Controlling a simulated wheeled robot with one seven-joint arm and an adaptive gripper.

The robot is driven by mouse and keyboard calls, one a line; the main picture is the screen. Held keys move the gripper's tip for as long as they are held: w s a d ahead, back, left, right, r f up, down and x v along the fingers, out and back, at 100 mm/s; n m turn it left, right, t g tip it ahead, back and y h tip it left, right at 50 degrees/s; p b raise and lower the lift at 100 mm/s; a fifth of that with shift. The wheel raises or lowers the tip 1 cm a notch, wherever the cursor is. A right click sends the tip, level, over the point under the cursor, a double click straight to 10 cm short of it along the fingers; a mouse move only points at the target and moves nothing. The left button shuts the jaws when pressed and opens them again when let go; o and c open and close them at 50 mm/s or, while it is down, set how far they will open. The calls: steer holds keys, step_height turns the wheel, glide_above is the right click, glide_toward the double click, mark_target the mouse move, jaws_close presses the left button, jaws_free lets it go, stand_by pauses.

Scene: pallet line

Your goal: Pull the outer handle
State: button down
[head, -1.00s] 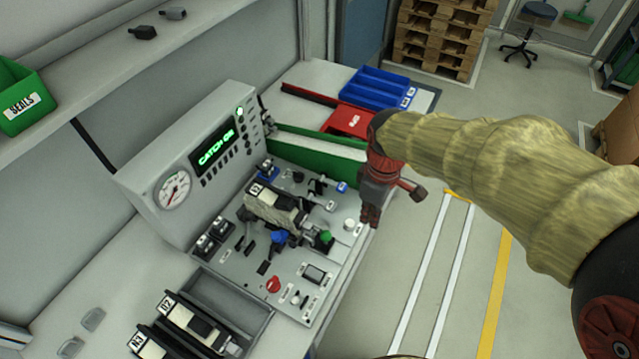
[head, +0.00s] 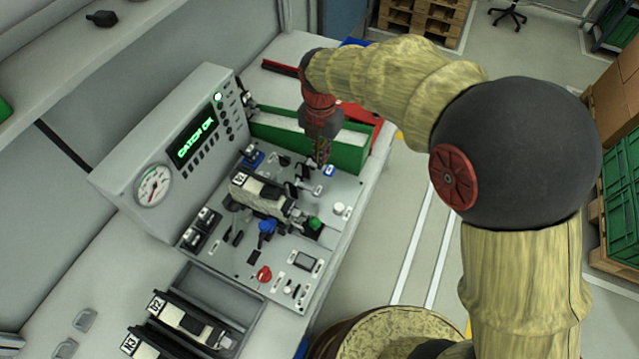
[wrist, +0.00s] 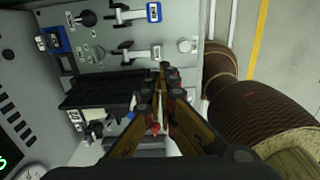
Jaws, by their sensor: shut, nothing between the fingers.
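Two small T-shaped handles lie on the panel's far right part: one with a blue end (head: 329,171), the other with a grey-white end (head: 316,190). In the wrist view, the blue-ended handle (wrist: 152,12) is at the top and the white-ended handle (wrist: 155,51) is below it. Which one is the outer handle is not marked legibly. My gripper (head: 321,163) points down above the panel by these handles, shut and empty. In the wrist view, the closed fingertips (wrist: 163,70) appear just below the white-ended handle; contact cannot be told.
A black and white unit (head: 258,195) sits in the panel's middle. A green bin (head: 350,156) stands close behind my gripper. A rack (head: 225,300) with similar units is at the front.

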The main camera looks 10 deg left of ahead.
mark_target(320, 191)
stand_by(0.4)
step_height(320, 191, down, 14)
steer(key=shift+b, duration=1.05)
